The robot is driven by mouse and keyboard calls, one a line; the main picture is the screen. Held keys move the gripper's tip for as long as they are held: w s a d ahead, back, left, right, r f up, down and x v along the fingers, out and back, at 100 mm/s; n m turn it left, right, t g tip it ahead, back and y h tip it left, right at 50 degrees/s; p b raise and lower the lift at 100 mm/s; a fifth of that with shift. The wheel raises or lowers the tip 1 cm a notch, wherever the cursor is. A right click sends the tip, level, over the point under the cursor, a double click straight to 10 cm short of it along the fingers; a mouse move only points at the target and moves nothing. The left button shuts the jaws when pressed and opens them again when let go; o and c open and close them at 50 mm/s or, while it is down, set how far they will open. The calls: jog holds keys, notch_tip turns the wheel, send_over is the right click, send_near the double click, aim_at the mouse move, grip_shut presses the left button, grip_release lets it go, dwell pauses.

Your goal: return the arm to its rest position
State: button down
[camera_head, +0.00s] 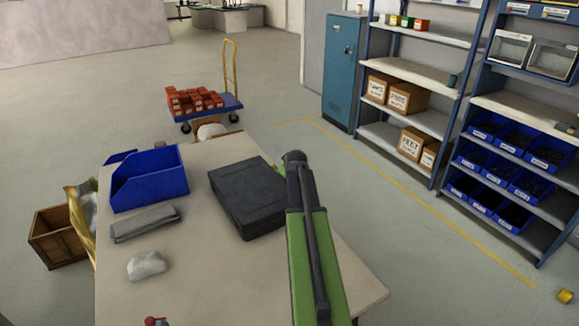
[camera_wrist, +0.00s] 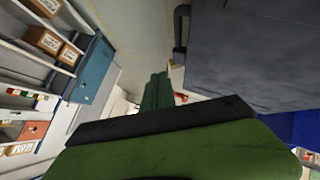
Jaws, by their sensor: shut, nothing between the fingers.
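My green and black arm reaches up from the bottom of the head view over the right side of the table (camera_head: 205,265). Its far end stands beside the right edge of a dark grey case. I cannot make out the fingers in the head view. In the wrist view my gripper (camera_wrist: 158,90) shows as two narrow green fingers close together, with nothing between them. The dark case (camera_head: 245,190) lies on the table; in the wrist view it fills the upper right (camera_wrist: 250,50), apart from the fingers.
A blue open bin (camera_head: 150,185), a grey flat item (camera_head: 145,223) and a pale lump (camera_head: 146,265) are on the table. A wooden crate (camera_head: 60,238) stands left. A trolley with red boxes (camera_head: 195,102), a blue locker (camera_head: 343,70) and shelving (camera_head: 425,120) stand beyond open floor.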

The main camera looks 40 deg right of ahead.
jog(key=s+a+r+p, duration=0.1)
jog(key=s+r+p, duration=0.3)
jog(key=s+r, duration=0.2)
jog(key=shift+s, duration=0.15)
